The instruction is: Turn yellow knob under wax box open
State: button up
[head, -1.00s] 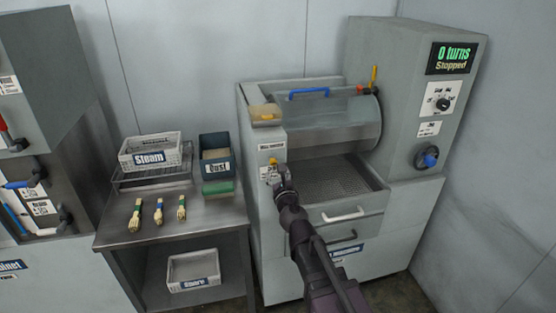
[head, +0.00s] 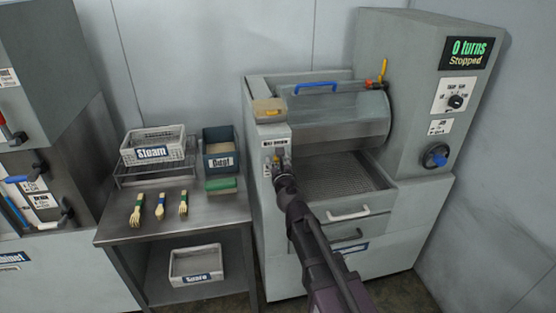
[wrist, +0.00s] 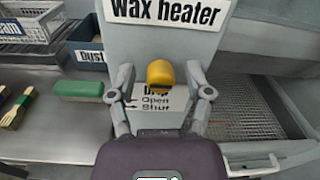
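The yellow knob (wrist: 160,73) sits on the front panel of the wax heater, under the "Wax heater" label (wrist: 165,12) and above a small plate (wrist: 155,102) marked Open and Shut. My gripper (wrist: 160,70) is open in the wrist view, with one finger on each side of the knob and a visible gap at both sides. In the head view my gripper (head: 279,158) is at the panel and partly covers the knob (head: 275,160). The wax box (head: 268,106), with a yellow block in it, is on top above the panel.
Right of the panel are a mesh tray (head: 345,175), a clear curved cover with a blue handle (head: 315,87), and a drawer handle (head: 348,214). A display (head: 467,52) reads "0 turns Stopped". The metal table (head: 120,228) at left holds bins, a green block and several wooden pieces.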

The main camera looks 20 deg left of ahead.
grip_shut()
jog(key=n, duration=0.9)
jog(key=shift+a, duration=0.1)
jog(key=n, duration=0.4)
jog(key=shift+n+b, duration=0.3)
jog(key=shift+n, duration=0.1)
jog(key=shift+n+y, duration=0.4)
jog(key=shift+n, duration=1.9)
